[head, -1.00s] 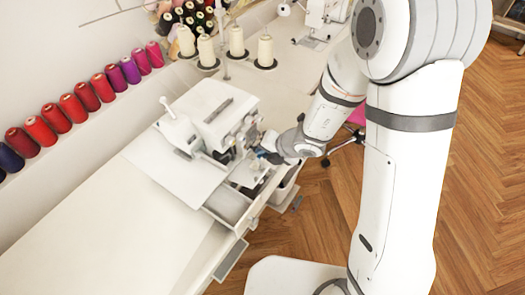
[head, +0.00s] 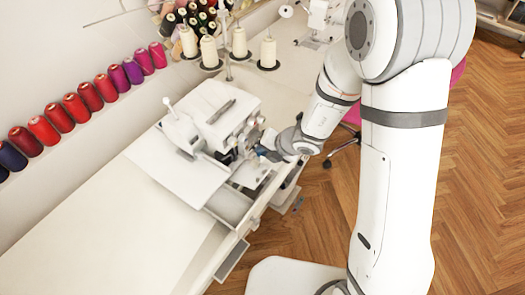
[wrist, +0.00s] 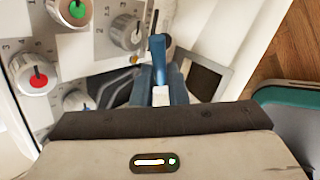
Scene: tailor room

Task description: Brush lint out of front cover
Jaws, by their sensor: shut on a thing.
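The white overlock sewing machine (head: 205,120) stands on the white table, its dialled face toward my arm. My gripper (head: 268,150) is low at the machine's front, close to the needle area. In the wrist view my gripper (wrist: 160,88) is shut on a slim blue tool (wrist: 157,48), seemingly the brush, which points up and away past the dials. Its working tip is not clear. A dark recess (wrist: 205,80) with pale edges shows just right of the fingers. Which part is the front cover, and any lint, I cannot make out.
A white flat panel (head: 178,170) extends left of the machine. An open drawer (head: 230,205) sits below its front. Cream thread cones (head: 239,42) stand behind, and coloured spools (head: 90,97) line the wall. The table's left part (head: 105,235) is clear.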

